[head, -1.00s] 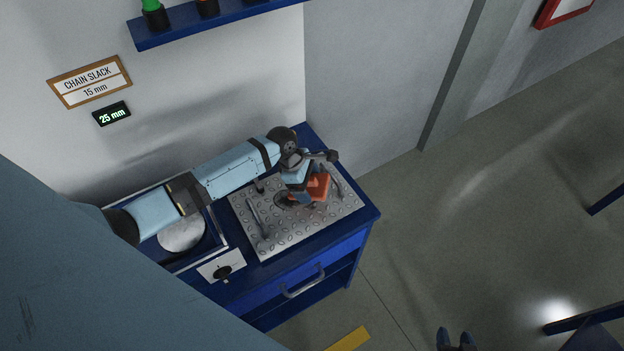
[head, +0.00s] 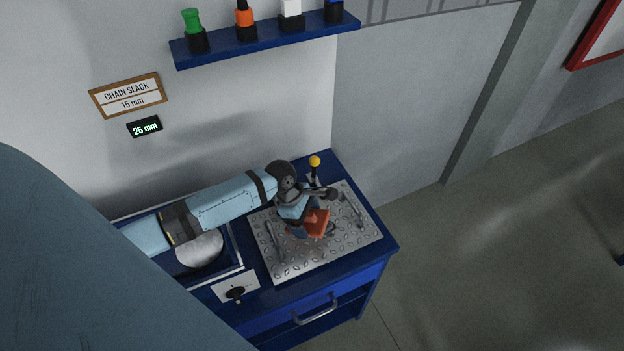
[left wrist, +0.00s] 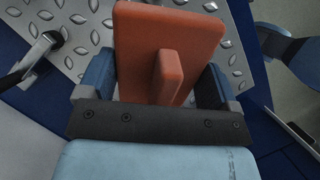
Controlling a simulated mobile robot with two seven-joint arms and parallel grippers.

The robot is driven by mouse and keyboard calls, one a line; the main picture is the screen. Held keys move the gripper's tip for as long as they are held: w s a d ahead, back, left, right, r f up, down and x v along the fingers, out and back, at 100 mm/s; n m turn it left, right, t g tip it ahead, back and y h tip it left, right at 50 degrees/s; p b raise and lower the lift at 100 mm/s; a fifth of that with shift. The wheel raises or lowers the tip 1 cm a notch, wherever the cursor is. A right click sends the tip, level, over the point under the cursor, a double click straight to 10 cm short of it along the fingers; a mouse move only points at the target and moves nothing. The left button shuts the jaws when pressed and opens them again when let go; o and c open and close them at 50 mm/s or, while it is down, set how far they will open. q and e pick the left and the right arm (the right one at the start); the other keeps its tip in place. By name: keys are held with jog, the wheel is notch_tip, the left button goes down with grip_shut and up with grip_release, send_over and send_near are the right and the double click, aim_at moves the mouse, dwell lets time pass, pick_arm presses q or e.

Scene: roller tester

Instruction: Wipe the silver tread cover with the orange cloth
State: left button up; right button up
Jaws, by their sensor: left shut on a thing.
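The silver tread cover (head: 290,265) is a diamond-patterned plate with a bar handle at each side, lying on the blue cabinet top. My left gripper (head: 305,225) is over the middle of the cover, shut on the orange cloth (head: 319,223). In the left wrist view the cloth (left wrist: 190,35) looks like a flat orange pad with an upright grip between the fingers (left wrist: 165,80). The cover (left wrist: 90,25) shows behind it. The pad is at or just above the cover; I cannot tell if it touches.
A yellow-knobbed lever (head: 315,162) stands behind the cover. A round pale disc (head: 200,248) in a recess and a black knob (head: 236,293) lie left of it. A blue shelf (head: 270,40) with several coloured items hangs above. Open floor lies right.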

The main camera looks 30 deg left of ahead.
pick_arm(q)
jog(key=shift+s+a, duration=0.45)
jog(key=shift+s, duration=0.35)
jog(key=shift+s+a, duration=0.45)
jog(key=shift+s, duration=0.35)
jog(key=shift+r, duration=0.1)
jog(key=shift+w+d+r, duration=0.1)
jog(key=shift+w+d, duration=0.2)
jog(key=shift+w, duration=0.3)
jog(key=shift+w+d+r, duration=0.1)
jog(key=shift+w+d, duration=0.2)
jog(key=shift+w, duration=0.25)
jog(key=shift+w+d+r, duration=0.1)
jog(key=shift+w+d, duration=0.7)
jog(key=shift+w, duration=0.55)
jog(key=shift+w+d+r, duration=0.1)
jog(key=shift+w+d, duration=0.7)
jog(key=shift+w, duration=0.5)
jog(key=shift+w+d, duration=0.8)
jog(key=shift+w, duration=0.55)
jog(key=shift+r, duration=0.1)
jog(key=shift+r, duration=2.95)
